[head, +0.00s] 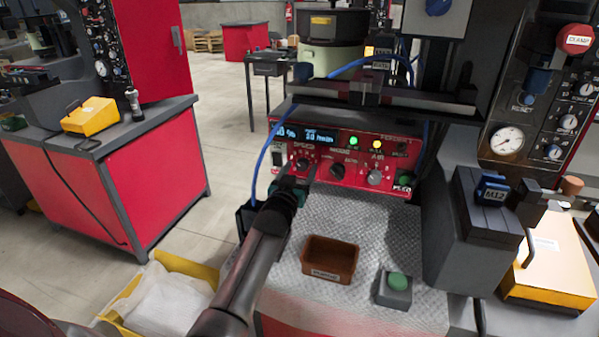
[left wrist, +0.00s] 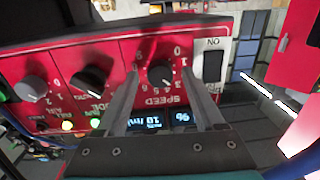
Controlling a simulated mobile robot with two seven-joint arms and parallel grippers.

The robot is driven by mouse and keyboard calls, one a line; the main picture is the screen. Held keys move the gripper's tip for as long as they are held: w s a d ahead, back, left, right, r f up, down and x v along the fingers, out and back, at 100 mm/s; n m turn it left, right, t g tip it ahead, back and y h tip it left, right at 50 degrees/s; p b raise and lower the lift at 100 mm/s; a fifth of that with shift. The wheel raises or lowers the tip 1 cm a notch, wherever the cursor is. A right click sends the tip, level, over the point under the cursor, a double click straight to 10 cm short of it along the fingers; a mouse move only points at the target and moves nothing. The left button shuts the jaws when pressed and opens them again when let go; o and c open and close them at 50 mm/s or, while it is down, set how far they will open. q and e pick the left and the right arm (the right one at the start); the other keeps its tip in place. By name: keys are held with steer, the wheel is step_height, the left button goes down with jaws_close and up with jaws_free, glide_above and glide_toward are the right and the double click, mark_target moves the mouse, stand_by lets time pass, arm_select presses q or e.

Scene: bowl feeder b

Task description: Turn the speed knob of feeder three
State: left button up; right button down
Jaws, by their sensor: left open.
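The red feeder panel (head: 340,178) carries a row of black and grey knobs. The speed knob (head: 302,164) is black and sits at the panel's left, above my left gripper (head: 298,174). In the left wrist view, which shows the panel upside down, the speed knob (left wrist: 161,75) lies between the two open fingers of my left gripper (left wrist: 160,82), with gaps on both sides. I cannot tell how far the fingertips are from the panel face. My right gripper is not in view.
A black rocker switch (left wrist: 212,66) and two more knobs (left wrist: 91,82) flank the speed knob. Below the panel, a brown bin (head: 330,258) and a green button box (head: 395,288) stand on the metal plate. A blue cable (head: 262,160) hangs at the panel's left.

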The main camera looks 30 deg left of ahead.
arm_select(q)
jaws_close()
stand_by(0.6)
